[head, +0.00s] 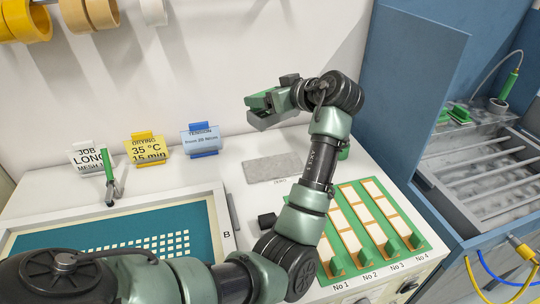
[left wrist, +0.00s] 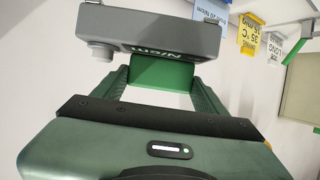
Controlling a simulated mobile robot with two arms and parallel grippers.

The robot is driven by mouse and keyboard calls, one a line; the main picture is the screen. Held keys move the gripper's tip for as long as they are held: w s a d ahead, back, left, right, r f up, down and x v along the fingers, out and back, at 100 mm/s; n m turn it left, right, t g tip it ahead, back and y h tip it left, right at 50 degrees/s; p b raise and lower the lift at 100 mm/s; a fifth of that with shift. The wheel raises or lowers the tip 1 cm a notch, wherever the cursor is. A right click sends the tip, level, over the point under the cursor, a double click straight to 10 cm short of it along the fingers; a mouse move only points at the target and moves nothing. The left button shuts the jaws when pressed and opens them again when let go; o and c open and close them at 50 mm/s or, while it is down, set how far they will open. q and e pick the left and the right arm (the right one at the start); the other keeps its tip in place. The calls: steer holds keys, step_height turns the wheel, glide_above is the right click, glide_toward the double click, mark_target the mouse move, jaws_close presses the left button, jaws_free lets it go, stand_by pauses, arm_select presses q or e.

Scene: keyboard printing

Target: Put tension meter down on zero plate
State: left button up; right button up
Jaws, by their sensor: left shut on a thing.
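The zero plate (head: 272,168) is a flat speckled grey slab with a small label, lying bare on the white table below the gripper, apart from the meter. My right gripper is not in view.
A screen frame (head: 120,238) with a teal mesh lies at the left. Signs (head: 200,140) stand along the back. A green rack (head: 375,225) with numbered slots is at the right, partly behind my arm. A small black block (head: 267,220) lies in front of the plate.

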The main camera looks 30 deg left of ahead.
arm_select(q)
step_height(320, 180, down, 15)
steer(key=shift+f+p, duration=0.1)
steer(key=shift+p, duration=0.85)
steer(key=shift+a+f, duration=0.1)
steer(key=shift+f, duration=0.4)
steer(key=o, duration=2)
steer(key=shift+f, duration=0.15)
